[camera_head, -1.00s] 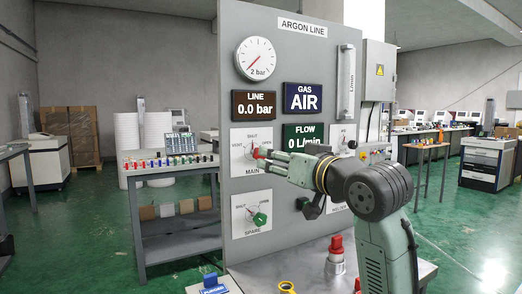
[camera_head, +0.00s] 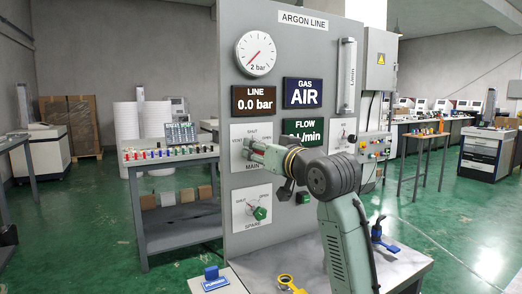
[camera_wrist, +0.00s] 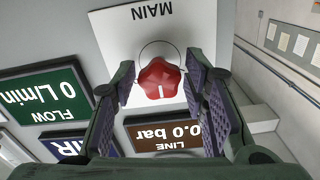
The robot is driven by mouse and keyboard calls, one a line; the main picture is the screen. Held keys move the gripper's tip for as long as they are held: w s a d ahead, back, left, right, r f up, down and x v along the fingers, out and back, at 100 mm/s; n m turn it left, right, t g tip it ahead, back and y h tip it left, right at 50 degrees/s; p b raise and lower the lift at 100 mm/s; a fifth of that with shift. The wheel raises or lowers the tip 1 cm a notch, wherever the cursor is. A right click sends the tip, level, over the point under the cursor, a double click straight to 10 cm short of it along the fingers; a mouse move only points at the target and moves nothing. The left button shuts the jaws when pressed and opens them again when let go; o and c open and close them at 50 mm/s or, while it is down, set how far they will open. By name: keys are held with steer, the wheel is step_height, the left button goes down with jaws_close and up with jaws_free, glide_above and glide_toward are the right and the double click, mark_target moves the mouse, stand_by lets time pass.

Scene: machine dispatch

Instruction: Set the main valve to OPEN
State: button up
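The main valve is a red lobed knob (camera_wrist: 160,80) with a white mark, on a white plate (camera_wrist: 122,28) labelled MAIN. My gripper (camera_head: 250,150) reaches the plate from the right. In the wrist view my gripper (camera_wrist: 161,72) is open, its fingers either side of the knob with a gap visible at left.
The grey panel (camera_head: 287,185) carries a SPARE valve (camera_head: 260,213) below, a gauge (camera_head: 256,54), and a LINE display (camera_head: 254,100) reading 0.0 bar. A side table (camera_head: 180,235) stands left.

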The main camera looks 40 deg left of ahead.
jaws_close()
steer(key=shift+m, duration=0.4)
steer(key=m+p, duration=0.3)
steer(key=m, duration=0.2)
steer(key=shift+r+p, duration=0.15)
steer(key=shift+p, duration=0.15)
steer(key=m+p, duration=0.3)
steer(key=m, duration=0.3)
stand_by(0.4)
steer(key=shift+o, duration=1.4)
jaws_free()
steer(key=shift+f, duration=0.2)
